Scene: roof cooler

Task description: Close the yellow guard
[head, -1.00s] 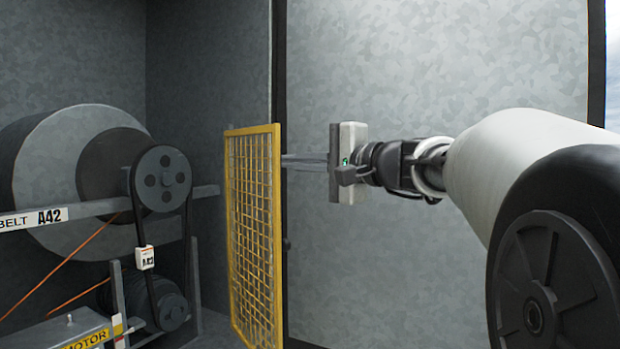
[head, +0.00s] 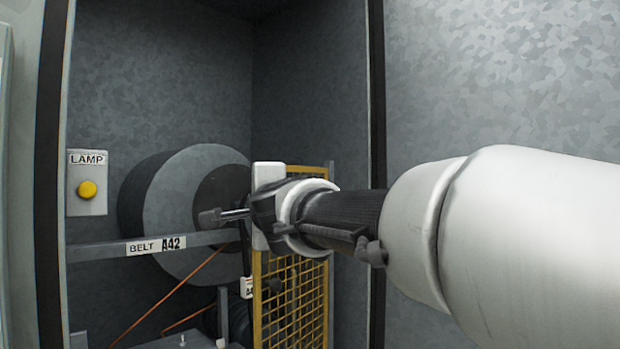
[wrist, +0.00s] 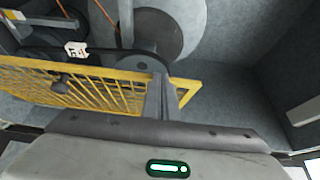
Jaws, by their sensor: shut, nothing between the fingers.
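The yellow mesh guard (head: 291,305) stands at the right side of the cabinet opening in the head view. My gripper (wrist: 164,88) is shut and empty. Its fingers overlap the guard's yellow frame near the frame's right end in the wrist view; I cannot tell whether they touch.
Inside the cabinet are a large grey drum (head: 180,200), a bar with a belt label (head: 155,246) and a lamp box (head: 87,183) with a yellow button. The cabinet's dark left edge (head: 50,180) and the plain right panel (head: 480,80) flank the opening.

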